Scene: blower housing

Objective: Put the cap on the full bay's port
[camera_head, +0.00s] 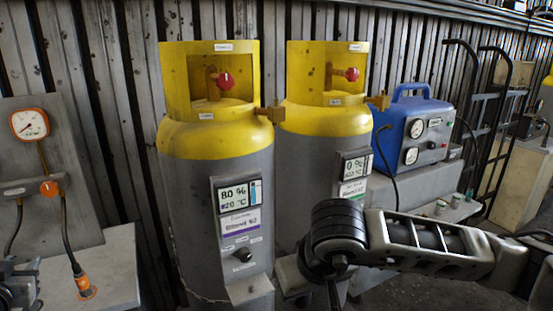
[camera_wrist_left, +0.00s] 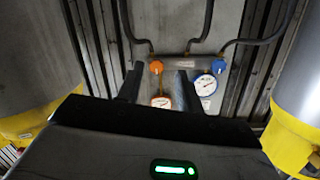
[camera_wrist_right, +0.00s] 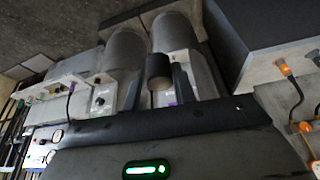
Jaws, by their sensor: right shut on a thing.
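Two grey tanks with yellow collars stand side by side. The left tank (camera_head: 217,150) reads 80 % on its display (camera_head: 240,196), and a dark round fitting (camera_head: 243,254) sits below. The right tank (camera_head: 325,130) reads 0 % on its display (camera_head: 355,167); my right arm hides its lower front. My right gripper (camera_wrist_right: 160,85) is shut on a dark cylindrical piece, which looks like the cap (camera_wrist_right: 158,67), held in front of the tank fronts. My left gripper (camera_wrist_left: 158,88) is open and empty; in the head view it shows only partly at the lower left (camera_head: 20,285).
At the left, a panel carries a gauge (camera_head: 29,124), hoses and an orange connector (camera_head: 84,286). A blue machine (camera_head: 415,130) with gauges stands on a grey bench at the right, with a hand truck (camera_head: 490,120) behind. The ribbed wall closes the back.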

